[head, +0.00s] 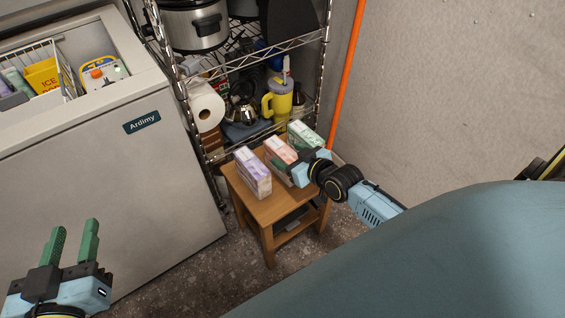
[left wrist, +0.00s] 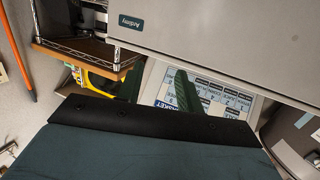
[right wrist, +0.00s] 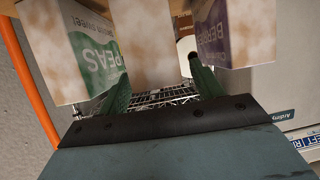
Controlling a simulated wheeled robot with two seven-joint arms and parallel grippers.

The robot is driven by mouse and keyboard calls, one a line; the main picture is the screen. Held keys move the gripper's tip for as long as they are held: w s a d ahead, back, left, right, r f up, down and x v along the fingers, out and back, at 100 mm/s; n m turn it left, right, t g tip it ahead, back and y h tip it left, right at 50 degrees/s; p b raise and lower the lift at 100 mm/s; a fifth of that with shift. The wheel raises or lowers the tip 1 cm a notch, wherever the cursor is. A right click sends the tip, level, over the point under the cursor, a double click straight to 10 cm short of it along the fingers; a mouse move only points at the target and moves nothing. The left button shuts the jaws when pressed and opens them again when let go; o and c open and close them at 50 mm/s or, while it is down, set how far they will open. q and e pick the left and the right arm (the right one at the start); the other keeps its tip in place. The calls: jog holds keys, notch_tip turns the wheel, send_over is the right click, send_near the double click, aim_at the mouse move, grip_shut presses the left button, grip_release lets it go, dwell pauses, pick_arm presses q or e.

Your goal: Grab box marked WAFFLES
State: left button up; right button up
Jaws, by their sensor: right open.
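Three cartons stand in a row on a small wooden table (head: 268,208): a purple one (head: 252,172), an orange-pink one (head: 280,152) in the middle and a green one (head: 305,136). In the right wrist view the green carton (right wrist: 92,55) reads PEAS and the purple one (right wrist: 222,30) reads BERRIES. The middle carton (right wrist: 145,42) shows no readable name; WAFFLES is not legible anywhere. My right gripper (right wrist: 160,88) is open at the middle carton, a finger toward each side; contact is unclear. My left gripper (head: 74,240) is open and empty, low on the left.
A white chest freezer (head: 110,190) stands left of the table. An orange pipe (head: 346,72) runs down the right wall. The floor (head: 232,258) in front is clear.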

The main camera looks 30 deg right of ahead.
jog(key=b+x, duration=0.1)
jog(key=x, duration=0.1)
jog(key=shift+w+f, duration=0.2)
jog(key=shift+w+a, duration=0.1)
jog(key=shift+w, duration=0.1)
pick_arm(q)
notch_tip(320, 180, up, 7)
jog(key=d+t+h, duration=0.1)
jog(key=t, duration=0.4)
jog(key=shift+s+h, duration=0.3)
jog(key=shift+h, duration=0.1)
jog(key=shift+d+r, duration=0.1)
pick_arm(e)
jog(key=shift+c, duration=0.3)
jog(key=c, duration=1.2)
